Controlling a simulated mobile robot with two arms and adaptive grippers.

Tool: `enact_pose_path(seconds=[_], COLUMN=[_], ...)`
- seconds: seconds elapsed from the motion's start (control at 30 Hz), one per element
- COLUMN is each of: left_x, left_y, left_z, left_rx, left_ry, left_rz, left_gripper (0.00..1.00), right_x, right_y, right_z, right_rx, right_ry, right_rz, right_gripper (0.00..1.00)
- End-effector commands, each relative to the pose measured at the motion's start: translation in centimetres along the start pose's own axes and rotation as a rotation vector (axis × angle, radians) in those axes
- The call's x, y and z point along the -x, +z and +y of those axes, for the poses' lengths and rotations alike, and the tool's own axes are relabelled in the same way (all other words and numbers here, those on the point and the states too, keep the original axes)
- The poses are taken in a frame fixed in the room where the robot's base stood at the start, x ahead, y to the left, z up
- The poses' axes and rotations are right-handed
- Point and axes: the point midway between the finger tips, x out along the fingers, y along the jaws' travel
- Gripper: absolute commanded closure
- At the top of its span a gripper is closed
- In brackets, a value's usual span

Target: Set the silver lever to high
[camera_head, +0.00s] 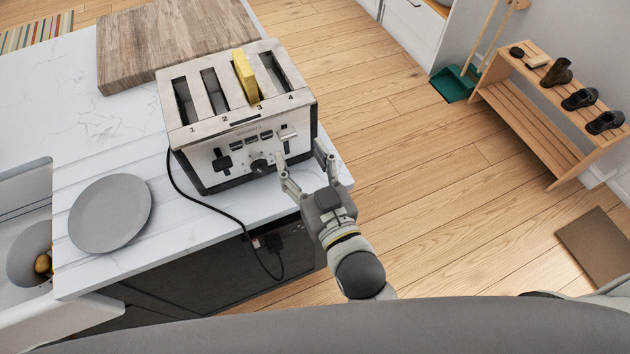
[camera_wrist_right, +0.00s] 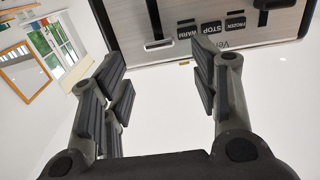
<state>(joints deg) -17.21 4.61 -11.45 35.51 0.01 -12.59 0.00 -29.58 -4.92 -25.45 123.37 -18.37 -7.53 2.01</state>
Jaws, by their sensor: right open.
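A silver four-slot toaster (camera_head: 215,150) stands on the white counter, its control face towards me. It also shows in the right wrist view (camera_wrist_right: 240,48). A pale silver lever (camera_wrist_right: 158,44) sits at the lower end of its slot in the wrist picture, which shows the panel lettering upside down. A black lever (camera_head: 222,162) is on the left of the toaster's front. My right gripper (camera_head: 304,163) is open and empty at the front right corner of the toaster, its fingers spread. I cannot tell whether a finger touches the toaster. My left gripper is not in view.
A yellow slice-like piece (camera_head: 245,77) sticks up from slot 3. A black knob (camera_head: 259,166) is on the toaster's front. A grey plate (camera_head: 110,213), a wooden board (camera_head: 170,40) and a black cord (camera_head: 205,202) are on the counter.

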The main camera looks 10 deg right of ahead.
Motion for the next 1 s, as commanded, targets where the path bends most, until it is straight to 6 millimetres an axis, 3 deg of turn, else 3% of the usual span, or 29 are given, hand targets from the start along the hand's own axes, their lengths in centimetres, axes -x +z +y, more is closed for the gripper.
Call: enact_pose_path(seconds=[0.2,0.4,1.0], left_x=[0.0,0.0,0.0], left_y=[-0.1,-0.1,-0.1], left_z=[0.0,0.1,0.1], left_rx=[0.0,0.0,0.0], left_ry=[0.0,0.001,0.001], left_rz=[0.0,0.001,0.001], left_gripper=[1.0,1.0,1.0], right_x=[4.0,5.9,6.4], right_y=[0.0,-0.1,-0.1], right_z=[0.0,0.0,0.0], right_rx=[0.0,0.001,0.001], right_ry=[0.0,0.0,0.0], right_rz=[-0.002,0.001,0.002], right_gripper=[0.45,0.45,0.45])
